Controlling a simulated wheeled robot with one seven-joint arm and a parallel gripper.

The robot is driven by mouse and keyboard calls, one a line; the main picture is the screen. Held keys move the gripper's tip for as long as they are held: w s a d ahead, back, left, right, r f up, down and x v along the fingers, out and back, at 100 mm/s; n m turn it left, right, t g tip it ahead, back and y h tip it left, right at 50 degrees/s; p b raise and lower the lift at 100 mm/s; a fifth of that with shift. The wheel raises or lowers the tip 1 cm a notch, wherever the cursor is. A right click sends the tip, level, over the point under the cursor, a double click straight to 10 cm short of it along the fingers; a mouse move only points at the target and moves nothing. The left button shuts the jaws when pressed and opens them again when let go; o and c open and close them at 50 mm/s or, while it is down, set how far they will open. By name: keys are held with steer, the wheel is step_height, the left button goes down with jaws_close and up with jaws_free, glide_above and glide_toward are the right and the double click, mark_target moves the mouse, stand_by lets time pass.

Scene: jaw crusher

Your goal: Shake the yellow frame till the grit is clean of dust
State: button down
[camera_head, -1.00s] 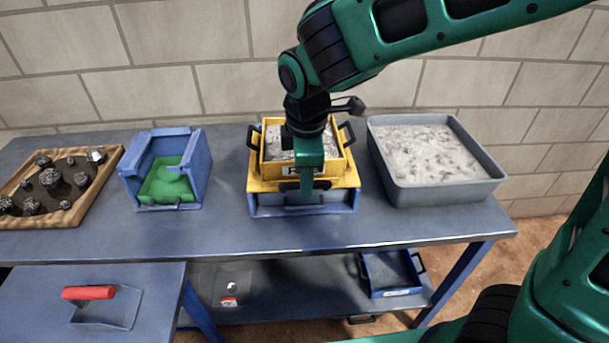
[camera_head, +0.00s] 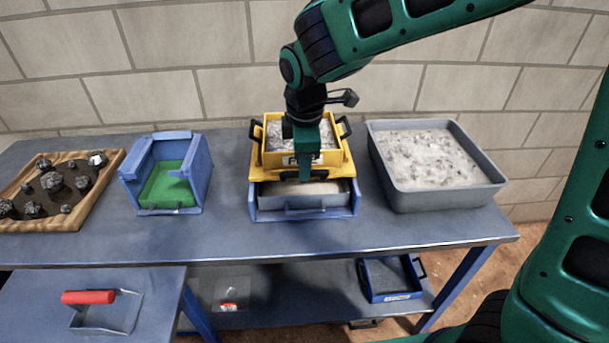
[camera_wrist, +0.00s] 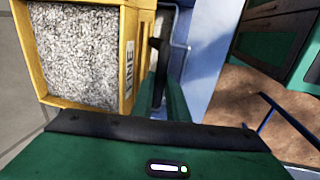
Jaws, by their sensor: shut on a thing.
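The yellow frame (camera_head: 268,158) is a box full of grey grit (camera_head: 290,133), with black handles at its sides. It sits over the blue stand (camera_head: 258,213), set back so a grey pan (camera_head: 290,201) with pale dust shows beneath its front. My gripper (camera_head: 305,175) is at the frame's front, pointing down, shut on its front handle; the grip itself is mostly hidden. In the wrist view the grit (camera_wrist: 82,55) looks speckled grey and white inside the yellow wall, beside my gripper's fingers (camera_wrist: 165,92).
A grey tub (camera_head: 480,190) of pale, dusty grit stands close on the right. A blue open box (camera_head: 200,175) with a green inside and a wooden tray (camera_head: 90,190) of rocks stand left. A red-handled tool (camera_head: 88,297) lies on the lower left table.

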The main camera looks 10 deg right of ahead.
steer(key=shift+w, duration=0.2)
steer(key=c, duration=1.7)
jaws_free()
steer(key=shift+c, duration=0.2)
step_height(320, 180, up, 11)
steer(key=s, duration=0.2)
steer(key=shift+f, duration=0.2)
